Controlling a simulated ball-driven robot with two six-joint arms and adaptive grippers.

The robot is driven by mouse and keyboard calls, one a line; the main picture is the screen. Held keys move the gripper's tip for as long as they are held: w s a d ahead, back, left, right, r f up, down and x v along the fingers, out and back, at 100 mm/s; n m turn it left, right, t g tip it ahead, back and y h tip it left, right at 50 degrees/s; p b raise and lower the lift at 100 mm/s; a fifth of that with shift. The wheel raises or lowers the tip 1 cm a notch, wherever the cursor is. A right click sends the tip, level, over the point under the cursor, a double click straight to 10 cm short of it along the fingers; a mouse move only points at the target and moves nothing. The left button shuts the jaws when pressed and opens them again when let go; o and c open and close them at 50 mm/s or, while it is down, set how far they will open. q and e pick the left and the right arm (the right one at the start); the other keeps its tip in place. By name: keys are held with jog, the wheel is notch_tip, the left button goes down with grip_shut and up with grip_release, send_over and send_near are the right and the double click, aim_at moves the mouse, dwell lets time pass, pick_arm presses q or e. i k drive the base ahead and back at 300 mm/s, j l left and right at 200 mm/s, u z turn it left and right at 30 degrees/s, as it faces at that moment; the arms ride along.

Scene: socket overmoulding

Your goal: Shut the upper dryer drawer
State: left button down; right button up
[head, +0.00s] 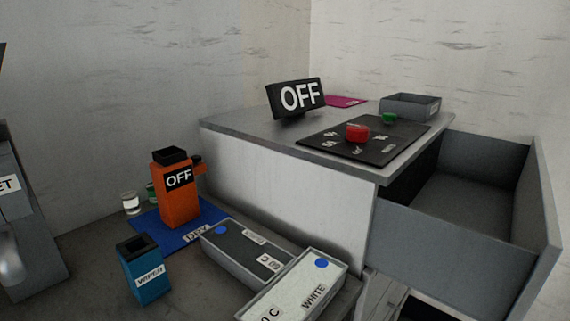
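The upper dryer drawer (455,250) is pulled far out of the right side of the grey dryer cabinet (285,190). Its inside floor shows and looks empty. Its front panel (541,205) stands at the far right, well away from the cabinet. Part of a lower front (382,297) shows beneath it and looks closer in to the cabinet. Neither my left nor my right gripper is in view.
On the cabinet top are an OFF sign (300,97), a black panel with a red knob (357,132) and a green knob (389,118), and a grey tray (410,107). An orange OFF device (179,200), a blue wipes box (143,270) and two trays (300,285) crowd the bench.

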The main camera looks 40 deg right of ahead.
aim_at(482, 238)
jog(key=k+l+z, duration=0.15)
jog(key=k, duration=0.15)
jog(key=k+l+z, duration=0.1)
jog(key=k, duration=0.25)
jog(key=z, duration=2.05)
